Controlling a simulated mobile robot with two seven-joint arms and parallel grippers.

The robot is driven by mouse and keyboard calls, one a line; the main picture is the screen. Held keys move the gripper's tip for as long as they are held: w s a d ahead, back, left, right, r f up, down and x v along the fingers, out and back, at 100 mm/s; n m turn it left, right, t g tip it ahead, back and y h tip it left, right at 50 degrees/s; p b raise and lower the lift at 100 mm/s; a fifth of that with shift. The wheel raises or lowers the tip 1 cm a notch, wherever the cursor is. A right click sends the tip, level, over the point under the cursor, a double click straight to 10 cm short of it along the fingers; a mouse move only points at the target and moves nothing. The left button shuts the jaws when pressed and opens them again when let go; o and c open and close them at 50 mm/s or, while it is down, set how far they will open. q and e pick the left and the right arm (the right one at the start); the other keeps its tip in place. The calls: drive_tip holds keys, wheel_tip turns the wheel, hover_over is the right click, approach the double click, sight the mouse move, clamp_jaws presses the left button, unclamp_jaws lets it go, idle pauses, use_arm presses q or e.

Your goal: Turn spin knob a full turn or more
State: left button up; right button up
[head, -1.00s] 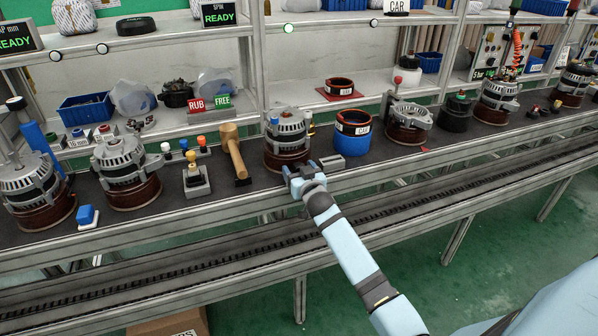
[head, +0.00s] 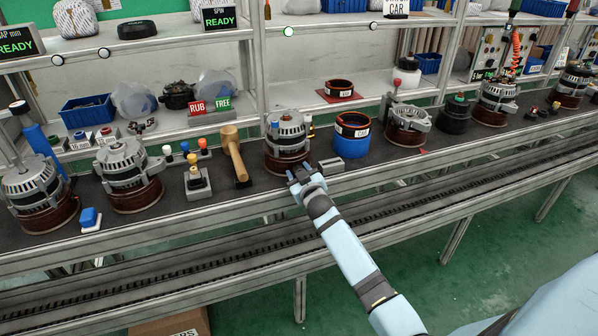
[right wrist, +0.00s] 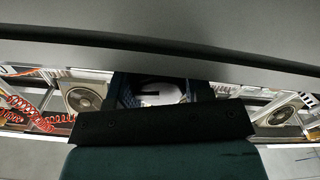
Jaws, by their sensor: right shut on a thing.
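My right gripper (head: 298,177) is at the front edge of the bench, just below and in front of an alternator (head: 287,143) with a copper-brown base. My left gripper is not in view.
A grey block (head: 325,166) and a blue can with a copper ring (head: 351,144) stand right of the gripper. A wooden mallet (head: 233,155) stands to the left. The rail (head: 400,197) runs along the front.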

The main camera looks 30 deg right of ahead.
drive_tip(key=o, duration=0.9)
drive_tip(key=shift+f, duration=0.1)
drive_tip(key=shift+m+b, duration=0.35)
drive_tip(key=shift+m, duration=0.25)
drive_tip(key=m+b, duration=0.1)
drive_tip(key=m, duration=0.1)
drive_tip(key=shift+f+m+b, duration=0.15)
drive_tip(key=shift+m+b, duration=0.15)
drive_tip(key=shift+b, duration=0.1)
drive_tip(key=p+v, duration=0.2)
drive_tip(key=v, duration=1.2)
drive_tip(key=shift+s+a+r+n+g+y+p, duration=0.3)
drive_tip(key=shift+s+a+n+g+y+p, duration=0.45)
drive_tip(key=shift+s+a+p, duration=1.6)
drive_tip(key=shift+s+a+r+n+g+y+p, duration=0.45)
drive_tip(key=shift+s+a+y+p, duration=0.55)
drive_tip(key=shift+s+a+p, duration=1.25)
drive_tip(key=shift+s+a+r+n+g+y+p, duration=0.2)
drive_tip(key=shift+s+a+n+g+y+p, duration=0.55)
drive_tip(key=shift+s+a+p, duration=1.6)
